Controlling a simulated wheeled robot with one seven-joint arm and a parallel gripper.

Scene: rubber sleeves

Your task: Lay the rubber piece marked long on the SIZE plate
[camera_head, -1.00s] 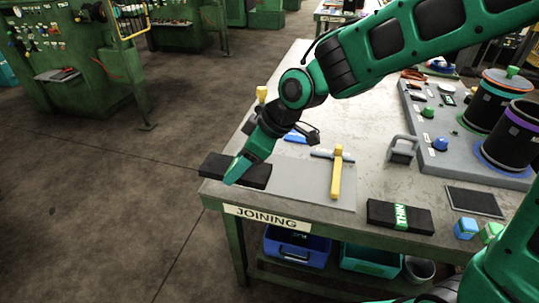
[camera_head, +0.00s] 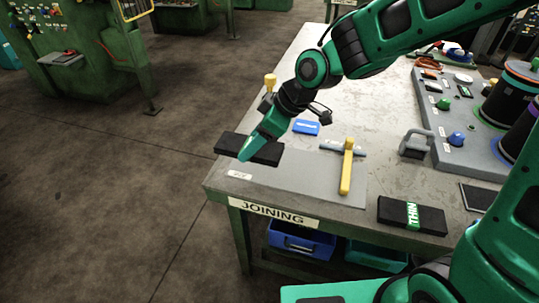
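A black rubber piece (camera_head: 229,143) is held by my gripper (camera_head: 252,151), which is shut on its middle. The piece is level and appears raised above the table's left end. The gripper covers the middle of it, so its marking cannot be read. A flat grey plate (camera_head: 300,182) lies below and to the right, with a small white label at its left end that is too small to read. A second black piece with a green band reading THIN (camera_head: 425,220) lies at the front right of the table.
A yellow-handled hammer (camera_head: 347,170) lies across the plate's right part. A blue item (camera_head: 306,128) lies behind the plate. A grey padlock-like block (camera_head: 416,146) and a grey board (camera_head: 470,150) with small parts stand to the right. The table's front edge carries a JOINING sign (camera_head: 274,214).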

